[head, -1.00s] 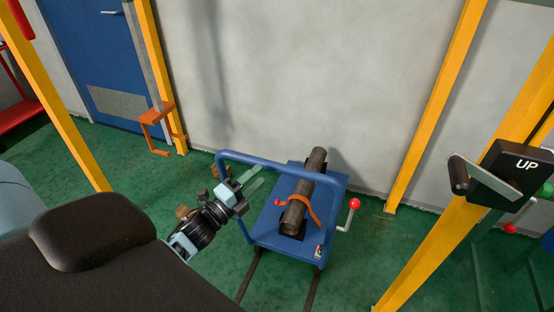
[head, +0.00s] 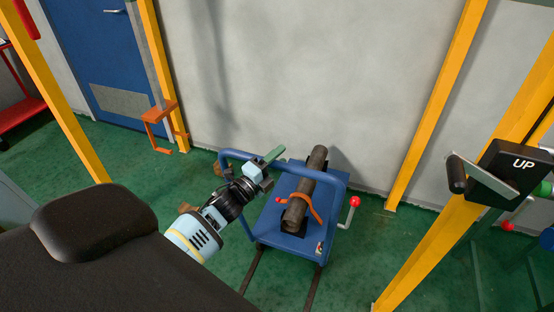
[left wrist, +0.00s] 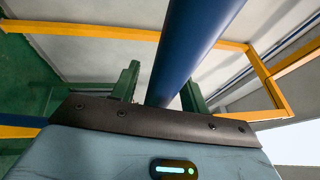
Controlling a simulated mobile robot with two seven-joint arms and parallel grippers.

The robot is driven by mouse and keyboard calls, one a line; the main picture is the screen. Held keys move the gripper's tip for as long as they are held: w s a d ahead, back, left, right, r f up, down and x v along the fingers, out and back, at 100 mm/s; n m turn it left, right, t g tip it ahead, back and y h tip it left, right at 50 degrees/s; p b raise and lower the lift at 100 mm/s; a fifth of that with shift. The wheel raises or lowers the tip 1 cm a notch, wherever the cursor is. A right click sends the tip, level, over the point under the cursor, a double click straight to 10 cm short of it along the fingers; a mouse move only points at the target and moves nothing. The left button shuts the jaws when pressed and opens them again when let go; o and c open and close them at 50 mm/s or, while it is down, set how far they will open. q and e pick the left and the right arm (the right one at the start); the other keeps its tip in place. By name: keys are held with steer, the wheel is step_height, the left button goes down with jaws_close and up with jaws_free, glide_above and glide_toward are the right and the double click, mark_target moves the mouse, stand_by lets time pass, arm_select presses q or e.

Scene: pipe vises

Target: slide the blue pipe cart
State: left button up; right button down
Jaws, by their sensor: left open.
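The blue pipe cart (head: 288,243) stands on the green floor near the wall, on two dark rails. A dark pipe (head: 317,163) lies on it under an orange strap (head: 313,205). My left gripper (head: 268,164) is open at the handle bar. In the left wrist view the blue bar (left wrist: 190,45) runs between the two green fingers (left wrist: 160,88); I cannot tell whether they touch it. My right gripper is out of view.
A lever with a red ball (head: 354,203) sticks out at the cart's right side. Yellow posts (head: 435,105) stand left and right. A panel marked UP (head: 518,165) with a crank is at the right. An orange bracket (head: 158,118) is at the left.

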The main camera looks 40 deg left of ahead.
arm_select(q)
jaws_close()
steer(key=shift+s+f, duration=0.1)
steer(key=shift+f, duration=0.1)
stand_by(0.3)
